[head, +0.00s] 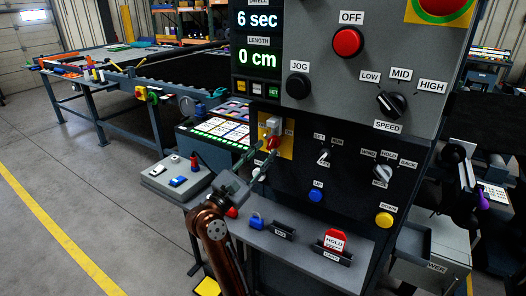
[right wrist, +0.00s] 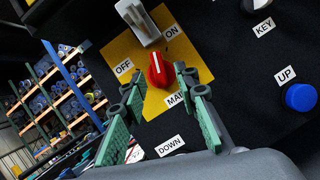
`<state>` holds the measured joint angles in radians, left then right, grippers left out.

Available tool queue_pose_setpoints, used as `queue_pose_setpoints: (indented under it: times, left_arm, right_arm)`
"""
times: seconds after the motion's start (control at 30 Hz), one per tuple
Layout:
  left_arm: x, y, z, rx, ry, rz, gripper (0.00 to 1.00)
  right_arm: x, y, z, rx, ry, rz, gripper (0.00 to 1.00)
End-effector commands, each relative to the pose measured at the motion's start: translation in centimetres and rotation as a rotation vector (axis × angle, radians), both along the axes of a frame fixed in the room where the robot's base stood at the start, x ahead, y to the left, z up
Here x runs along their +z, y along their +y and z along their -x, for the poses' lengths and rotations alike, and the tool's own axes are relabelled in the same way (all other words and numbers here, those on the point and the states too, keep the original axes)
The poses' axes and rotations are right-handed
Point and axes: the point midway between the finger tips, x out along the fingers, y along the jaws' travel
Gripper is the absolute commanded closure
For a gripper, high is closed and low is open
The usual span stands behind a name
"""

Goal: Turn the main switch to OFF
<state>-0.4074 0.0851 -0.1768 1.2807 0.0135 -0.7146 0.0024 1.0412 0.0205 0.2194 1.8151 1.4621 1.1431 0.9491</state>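The main switch is a red rotary knob (right wrist: 160,70) with a white mark, on a yellow plate (right wrist: 205,75) labelled ON, OFF and MAIN. It also shows in the head view as a small red knob (head: 272,143) on the panel's left side. In the right wrist view, the mark runs up and slightly left; I cannot tell exactly which label it points at. A pale grey hasp-like part (right wrist: 138,20) sits just above the knob. My right gripper (right wrist: 163,92) is open and empty, its green fingers spread just below the knob, one towards each side. My left gripper is not in view.
The panel carries a red OFF button (head: 348,42), a speed knob (head: 391,103), a blue UP button (head: 316,195) and a yellow button (head: 384,220). Below is a shelf with a blue padlock (head: 257,221) and a red HOLD tag (head: 335,240). A grey box (head: 176,178) stands left.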

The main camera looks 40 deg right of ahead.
Motion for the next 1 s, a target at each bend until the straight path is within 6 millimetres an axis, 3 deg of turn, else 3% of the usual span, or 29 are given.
queue_pose_setpoints:
  times: [0.2,0.47,0.87,1.0]
  left_arm:
    - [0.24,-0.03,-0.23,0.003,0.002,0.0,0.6]
    - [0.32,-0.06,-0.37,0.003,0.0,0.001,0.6]
    - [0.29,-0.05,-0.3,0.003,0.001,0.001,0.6]
    - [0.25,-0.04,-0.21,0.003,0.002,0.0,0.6]
  right_arm:
    - [0.54,-1.33,-0.45,0.002,0.003,0.002,0.72]
    - [0.61,-1.26,-0.57,0.004,0.002,0.002,0.72]
    - [0.58,-1.15,-0.62,0.005,0.003,0.002,0.99]
    - [0.57,-1.15,-0.61,0.004,0.002,0.002,1.0]
